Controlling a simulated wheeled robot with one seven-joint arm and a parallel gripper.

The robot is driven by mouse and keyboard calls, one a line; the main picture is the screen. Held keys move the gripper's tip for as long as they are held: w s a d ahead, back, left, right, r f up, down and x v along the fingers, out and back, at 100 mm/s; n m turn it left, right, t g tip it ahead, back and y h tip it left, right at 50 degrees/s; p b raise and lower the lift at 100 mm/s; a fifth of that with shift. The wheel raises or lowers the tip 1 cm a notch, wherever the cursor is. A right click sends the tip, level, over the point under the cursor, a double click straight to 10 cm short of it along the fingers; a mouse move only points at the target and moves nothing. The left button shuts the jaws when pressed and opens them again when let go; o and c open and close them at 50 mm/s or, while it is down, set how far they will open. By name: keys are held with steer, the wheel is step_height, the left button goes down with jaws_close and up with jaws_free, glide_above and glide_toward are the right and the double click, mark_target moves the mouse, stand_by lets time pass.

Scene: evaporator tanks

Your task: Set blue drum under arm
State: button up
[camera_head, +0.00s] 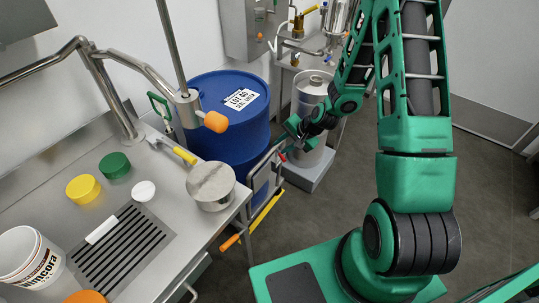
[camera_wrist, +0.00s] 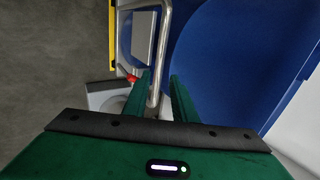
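The blue drum (camera_head: 235,140) with a white "LOT 40" label stands on the floor beyond the steel bench. It fills the right of the wrist view (camera_wrist: 225,60). A bent steel tube arm (camera_head: 150,75) with an orange knob (camera_head: 216,122) and an upright rod reaches over the bench; its end overlaps the drum's left side in the head view. A grey metal handle frame (camera_head: 262,165) stands at the drum's near right side. My gripper (camera_head: 284,145) is beside the drum at this frame. In the wrist view the fingers (camera_wrist: 160,90) are apart, with the frame's tube (camera_wrist: 163,40) between them.
The bench (camera_head: 195,230) holds yellow and green lids, a white bucket (camera_head: 30,257) and a steel cylinder (camera_head: 211,185). A steel keg (camera_head: 310,95) stands on a grey base right of the drum.

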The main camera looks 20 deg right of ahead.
mark_target(268, 155)
steer(key=x, duration=1)
steer(key=shift+a+f, duration=0.1)
steer(key=shift+f, duration=0.1)
jaws_close()
